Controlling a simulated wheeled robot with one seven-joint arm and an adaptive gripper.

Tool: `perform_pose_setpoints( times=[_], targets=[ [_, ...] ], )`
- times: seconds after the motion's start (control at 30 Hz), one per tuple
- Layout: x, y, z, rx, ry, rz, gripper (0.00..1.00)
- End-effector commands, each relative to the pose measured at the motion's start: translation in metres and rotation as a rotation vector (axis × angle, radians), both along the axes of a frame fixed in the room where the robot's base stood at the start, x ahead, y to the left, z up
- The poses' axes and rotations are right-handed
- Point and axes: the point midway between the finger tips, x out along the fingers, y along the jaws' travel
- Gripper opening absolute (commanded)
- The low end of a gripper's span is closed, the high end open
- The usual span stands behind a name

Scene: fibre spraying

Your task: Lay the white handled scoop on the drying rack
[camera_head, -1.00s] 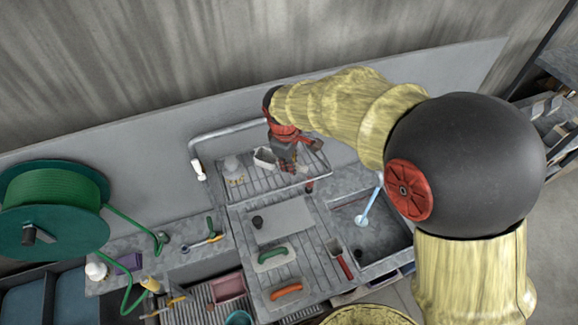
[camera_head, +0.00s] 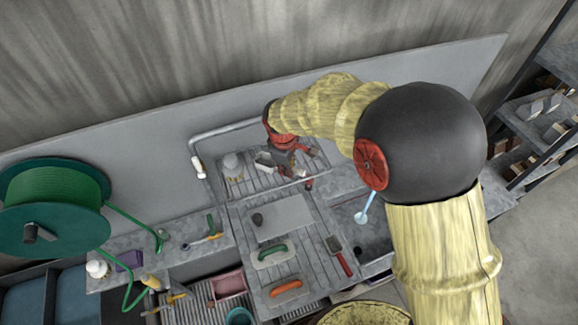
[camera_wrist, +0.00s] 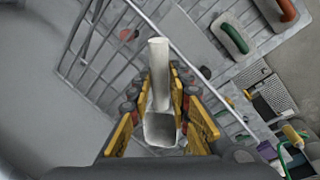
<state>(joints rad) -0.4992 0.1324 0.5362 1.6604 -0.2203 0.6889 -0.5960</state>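The white handled scoop (camera_wrist: 160,60) is between the two yellow-padded fingers of my gripper (camera_wrist: 164,95) in the wrist view. Its pale handle points away from the camera and its open bowl lies nearer the wrist. The fingers look closed on it. In the head view my gripper (camera_head: 290,158) is over the slatted drying rack (camera_head: 240,190), with the scoop's pale bowl (camera_head: 264,159) showing at its left. The rack's rails (camera_wrist: 90,50) show at the left of the wrist view. Whether the scoop touches the rack cannot be told.
A white cup-like object (camera_head: 231,163) stands on the rack's left part. A raised tube rail (camera_head: 222,131) runs along the back. Green-handled (camera_head: 272,254) and orange-handled (camera_head: 286,289) trowels lie in front. A sink (camera_head: 372,240) is at the right, a green hose reel (camera_head: 52,205) at the left.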

Motion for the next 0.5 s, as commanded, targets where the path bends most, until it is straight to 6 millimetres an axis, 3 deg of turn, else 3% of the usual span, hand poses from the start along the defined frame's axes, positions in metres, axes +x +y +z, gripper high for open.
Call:
perform_pose_setpoints(
  times=[0.23,0.5],
  targets=[
    [0.0001,0.0001,0.0007,0.0,0.0,0.0,0.34],
    [0.0001,0.0001,0.0013,0.0,0.0,0.0,0.34]
  ],
)
